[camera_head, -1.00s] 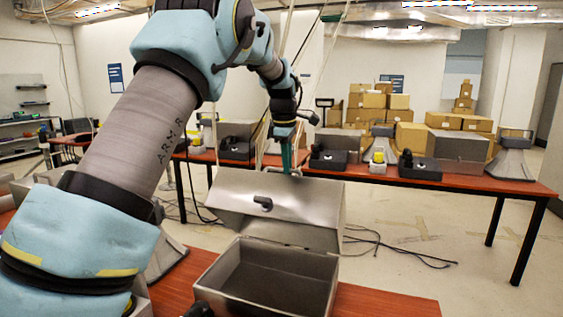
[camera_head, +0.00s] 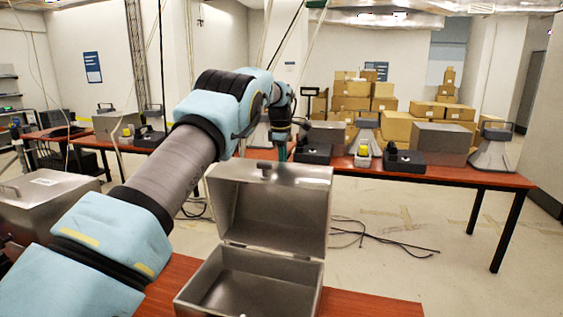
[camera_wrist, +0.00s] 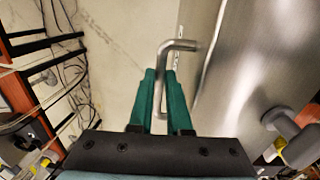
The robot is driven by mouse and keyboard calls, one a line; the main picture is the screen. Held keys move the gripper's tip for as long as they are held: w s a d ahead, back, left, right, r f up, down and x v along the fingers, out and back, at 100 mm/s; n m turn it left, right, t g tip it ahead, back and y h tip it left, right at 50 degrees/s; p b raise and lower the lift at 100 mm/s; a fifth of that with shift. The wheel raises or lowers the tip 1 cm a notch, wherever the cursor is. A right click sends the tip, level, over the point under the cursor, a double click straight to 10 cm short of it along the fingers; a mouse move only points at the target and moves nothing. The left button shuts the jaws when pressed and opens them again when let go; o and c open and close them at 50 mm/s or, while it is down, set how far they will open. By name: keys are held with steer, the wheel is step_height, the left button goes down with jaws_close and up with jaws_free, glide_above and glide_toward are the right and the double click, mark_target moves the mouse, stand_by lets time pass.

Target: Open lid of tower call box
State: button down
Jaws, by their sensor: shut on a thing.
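The grey metal call box stands on the near red table, its empty bottom (camera_head: 250,285) facing up. Its lid (camera_head: 285,208) is swung up on the rear hinge and stands roughly upright, its hollow inside facing me. In the wrist view, my gripper's teal fingers (camera_wrist: 162,88) are closed around the bent metal handle (camera_wrist: 181,45), beside the lid's shiny outer face (camera_wrist: 235,60).
Another closed metal box (camera_head: 45,205) stands at the left. Behind the lid, a second red table (camera_head: 450,175) holds black phones (camera_head: 403,162), a grey box and grey horns (camera_head: 492,155). Cables lie on the floor between the tables.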

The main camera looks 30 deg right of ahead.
steer(key=shift+w+d+r, duration=0.2)
steer(key=shift+w, duration=0.05)
steer(key=c, duration=1.2)
jaws_free()
steer(key=o, duration=0.3)
steer(key=shift+f, duration=0.1)
steer(key=shift+o, duration=0.2)
steer(key=shift+f, duration=0.1)
steer(key=shift+s, duration=0.1)
step_height(320, 180, up, 11)
steer(key=s+a+b, duration=0.1)
steer(key=shift+s+a, duration=0.25)
steer(key=shift+f, duration=0.1)
